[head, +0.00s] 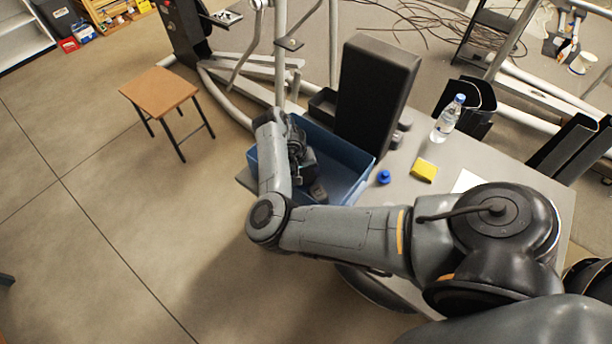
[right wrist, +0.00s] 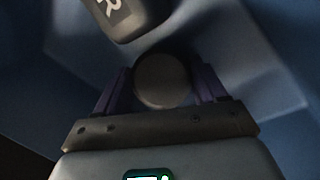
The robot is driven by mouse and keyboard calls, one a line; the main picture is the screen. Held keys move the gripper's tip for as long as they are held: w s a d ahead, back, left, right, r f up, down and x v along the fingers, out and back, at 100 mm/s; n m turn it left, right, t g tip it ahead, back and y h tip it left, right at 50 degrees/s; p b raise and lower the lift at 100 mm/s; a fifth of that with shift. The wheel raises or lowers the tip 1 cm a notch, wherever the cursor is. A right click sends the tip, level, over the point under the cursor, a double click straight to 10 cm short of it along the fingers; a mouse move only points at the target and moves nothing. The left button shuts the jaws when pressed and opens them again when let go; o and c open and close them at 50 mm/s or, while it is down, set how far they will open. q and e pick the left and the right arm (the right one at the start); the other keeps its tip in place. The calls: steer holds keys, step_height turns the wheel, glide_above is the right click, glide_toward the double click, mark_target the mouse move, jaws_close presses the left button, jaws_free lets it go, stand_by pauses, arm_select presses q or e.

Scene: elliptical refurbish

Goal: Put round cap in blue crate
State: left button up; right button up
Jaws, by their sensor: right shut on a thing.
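The blue crate (head: 350,158) stands at the left end of the grey table, open at the top. My right gripper (head: 303,168) is low inside the crate, reaching in over its left part. In the right wrist view, my right gripper (right wrist: 161,76) is shut on a dark round cap (right wrist: 162,82), held between the two purple-tinted fingers, with blue crate walls around it. In the head view the cap is hidden by my arm and gripper. My left gripper is not in view.
A grey part with a letter R (right wrist: 126,14) lies just beyond the cap in the crate. A tall black panel (head: 375,95) rises behind the crate. A small blue object (head: 384,177), a yellow sponge (head: 424,170) and a water bottle (head: 447,119) are on the table to the right.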

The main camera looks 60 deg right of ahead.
steer(key=shift+r, duration=0.1)
steer(key=o, duration=1.1)
steer(key=shift+f, duration=0.2)
steer(key=shift+r, duration=0.3)
steer(key=p+v, duration=0.5)
steer(key=v, duration=0.6)
steer(key=shift+r, duration=0.35)
steer(key=shift+w, duration=0.1)
